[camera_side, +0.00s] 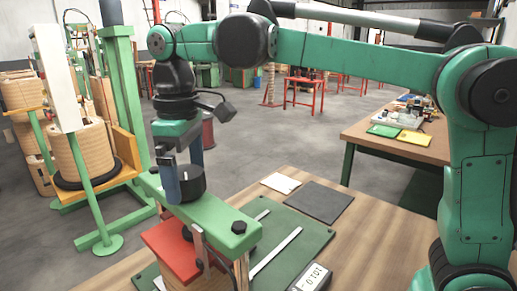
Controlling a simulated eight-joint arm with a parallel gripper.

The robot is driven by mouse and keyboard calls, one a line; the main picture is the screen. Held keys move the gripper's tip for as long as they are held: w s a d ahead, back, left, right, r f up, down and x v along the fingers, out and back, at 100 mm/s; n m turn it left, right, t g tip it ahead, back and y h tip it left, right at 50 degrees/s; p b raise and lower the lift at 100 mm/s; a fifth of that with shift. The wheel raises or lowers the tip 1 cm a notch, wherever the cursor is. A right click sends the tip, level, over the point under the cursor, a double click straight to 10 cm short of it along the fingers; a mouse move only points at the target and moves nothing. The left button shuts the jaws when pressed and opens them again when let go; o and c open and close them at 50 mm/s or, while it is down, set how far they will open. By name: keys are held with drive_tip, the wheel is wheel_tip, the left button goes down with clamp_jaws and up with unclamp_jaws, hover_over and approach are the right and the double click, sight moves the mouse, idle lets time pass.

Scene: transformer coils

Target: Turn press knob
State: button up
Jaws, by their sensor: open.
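The press has a green top beam (212,215) above a red block (170,246). A large black knob (190,186) with a white mark on top stands on the far left part of the beam. My gripper (184,178) points straight down at this knob and is open. One blue-grey finger is on the near left side of the knob and covers part of it; the other is behind it. I cannot tell whether the fingers touch the knob. A smaller black knob (238,227) sits at the right end of the beam.
The press stands on a wooden table (370,245) with a green mat (308,238), metal strips, a dark pad (318,202) and a small display box (312,279). A green stand with wound coils (85,150) is on the left. The table's right side is clear.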

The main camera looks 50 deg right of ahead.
sight(186, 172)
drive_tip(key=shift+f, duration=0.2)
drive_tip(key=c, duration=1.3)
drive_tip(key=n, duration=0.4)
drive_tip(key=shift+n, duration=0.3)
drive_tip(key=o, duration=1.3)
drive_tip(key=shift+r, duration=0.15)
drive_tip(key=shift+r, duration=2.7)
